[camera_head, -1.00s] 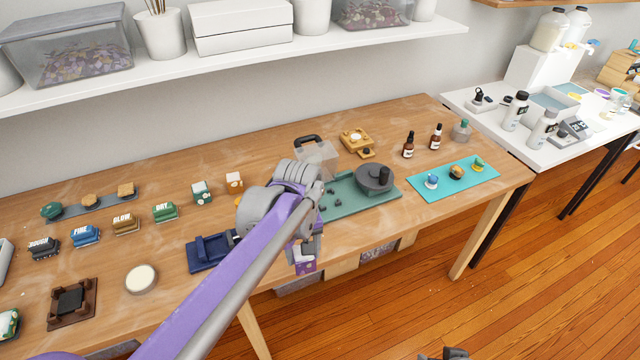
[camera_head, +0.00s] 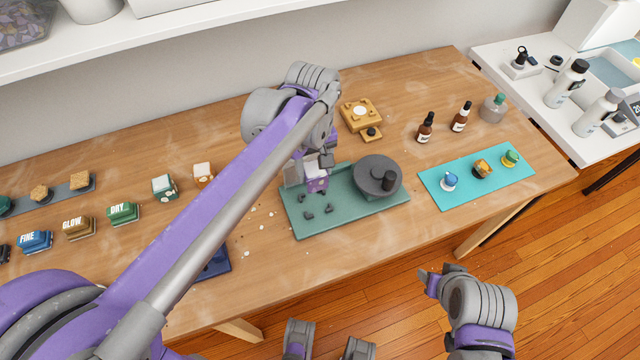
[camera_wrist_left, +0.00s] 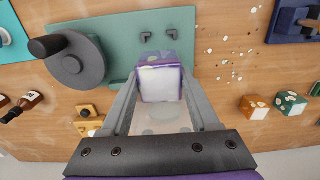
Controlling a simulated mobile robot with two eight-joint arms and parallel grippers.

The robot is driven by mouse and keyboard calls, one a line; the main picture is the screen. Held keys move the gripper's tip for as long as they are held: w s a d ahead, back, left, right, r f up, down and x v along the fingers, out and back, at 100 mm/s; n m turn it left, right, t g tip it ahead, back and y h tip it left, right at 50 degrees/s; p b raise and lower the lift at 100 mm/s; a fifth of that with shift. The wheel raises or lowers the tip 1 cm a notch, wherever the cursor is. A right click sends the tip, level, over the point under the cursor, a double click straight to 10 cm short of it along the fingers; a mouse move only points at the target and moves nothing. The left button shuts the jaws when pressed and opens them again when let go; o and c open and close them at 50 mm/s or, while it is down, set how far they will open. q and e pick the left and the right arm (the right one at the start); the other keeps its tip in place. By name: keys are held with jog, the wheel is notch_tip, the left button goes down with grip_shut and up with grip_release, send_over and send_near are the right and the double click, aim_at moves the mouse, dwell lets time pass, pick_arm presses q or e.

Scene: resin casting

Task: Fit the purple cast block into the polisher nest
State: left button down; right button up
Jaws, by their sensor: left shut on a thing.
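The purple cast block (camera_head: 317,182) has a pale face and a purple rim. It also shows in the wrist view (camera_wrist_left: 160,82), between the two fingers. My left gripper (camera_head: 312,166) is shut on it, over the back left part of the polisher's green base (camera_head: 345,216). Small dark corner brackets of the nest (camera_head: 309,213) show in front of the block; others may be hidden behind it. In the wrist view, brackets (camera_wrist_left: 171,34) lie just beyond the block. I cannot tell whether the block touches the base. My right arm shows at lower right; its jaws are unclear.
The polisher's grey wheel (camera_head: 377,174) with its dark knob stands right of the block. A wooden stand (camera_head: 360,113) is behind, dropper bottles (camera_head: 425,128) and a turquoise mat (camera_head: 452,196) to the right. Orange (camera_head: 203,174) and green blocks stand left. Pale chips dot the table.

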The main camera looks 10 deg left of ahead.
aim_at(314, 184)
pick_arm(q)
jog(key=f, duration=0.5)
jog(key=shift+s+f, duration=0.2)
jog(key=shift+w+f+b, duration=0.1)
jog(key=shift+f+b, duration=0.35)
jog(key=shift+f, duration=1.75)
jog(key=shift+f, duration=0.15)
jog(key=shift+c, duration=0.6)
grip_release()
